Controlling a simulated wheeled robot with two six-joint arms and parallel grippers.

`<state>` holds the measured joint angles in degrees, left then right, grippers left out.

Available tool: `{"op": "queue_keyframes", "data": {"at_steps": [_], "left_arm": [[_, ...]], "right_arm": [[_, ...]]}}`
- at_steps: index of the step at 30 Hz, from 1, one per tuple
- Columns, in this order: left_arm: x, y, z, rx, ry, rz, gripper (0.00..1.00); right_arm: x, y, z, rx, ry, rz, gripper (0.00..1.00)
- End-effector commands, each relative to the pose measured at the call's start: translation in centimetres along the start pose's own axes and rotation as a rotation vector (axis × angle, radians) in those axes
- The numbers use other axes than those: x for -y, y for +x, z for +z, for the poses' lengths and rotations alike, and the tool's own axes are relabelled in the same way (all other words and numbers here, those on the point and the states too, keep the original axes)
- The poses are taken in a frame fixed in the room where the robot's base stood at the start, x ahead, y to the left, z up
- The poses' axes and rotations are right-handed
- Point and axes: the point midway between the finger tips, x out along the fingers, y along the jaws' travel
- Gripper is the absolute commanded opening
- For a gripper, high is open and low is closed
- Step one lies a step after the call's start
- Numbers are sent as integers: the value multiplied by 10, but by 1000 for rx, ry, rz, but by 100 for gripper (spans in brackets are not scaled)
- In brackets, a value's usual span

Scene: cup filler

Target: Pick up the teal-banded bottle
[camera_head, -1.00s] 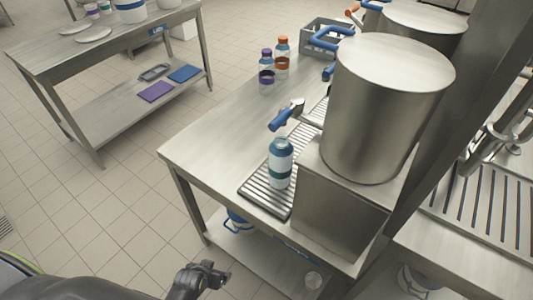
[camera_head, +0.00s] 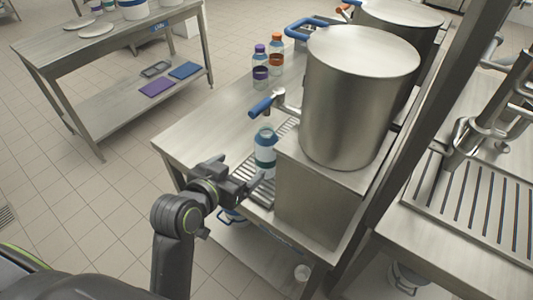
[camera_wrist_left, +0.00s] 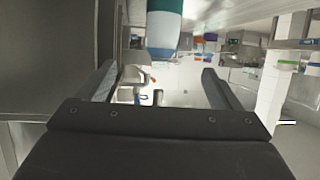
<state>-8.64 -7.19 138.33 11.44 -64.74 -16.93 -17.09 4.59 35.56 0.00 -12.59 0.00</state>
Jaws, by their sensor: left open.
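The teal-banded bottle (camera_head: 264,157) has a teal-blue cap and a white body. It stands upright on the slatted drip tray (camera_head: 262,199), below a blue-handled tap and beside the large steel urn. Its lower part is partly hidden behind my left gripper (camera_head: 250,183) in the head view. That gripper is at the table's front edge, close to the bottle, and is open and empty. In the left wrist view the bottle (camera_wrist_left: 164,25) is cut off at the top edge, beyond the spread fingers (camera_wrist_left: 157,82) and centred between them. My right gripper is not in view.
The blue-handled tap (camera_head: 265,105) and the large steel urn (camera_head: 358,95) on its steel block (camera_head: 315,195) stand close to the bottle. Purple-capped (camera_head: 260,68) and orange-capped (camera_head: 277,58) bottles stand farther back. The counter's left part (camera_head: 200,130) is clear.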

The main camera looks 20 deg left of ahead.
Motion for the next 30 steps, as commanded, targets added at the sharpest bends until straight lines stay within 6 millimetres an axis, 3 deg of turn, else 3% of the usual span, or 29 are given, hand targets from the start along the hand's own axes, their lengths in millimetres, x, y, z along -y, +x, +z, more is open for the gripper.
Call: {"op": "queue_keyframes", "data": {"at_steps": [18,30], "left_arm": [[0,99,-1,3,0,0,86],[2,124,-6,2,2,-1,86]], "right_arm": [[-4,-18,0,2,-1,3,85],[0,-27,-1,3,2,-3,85]]}}
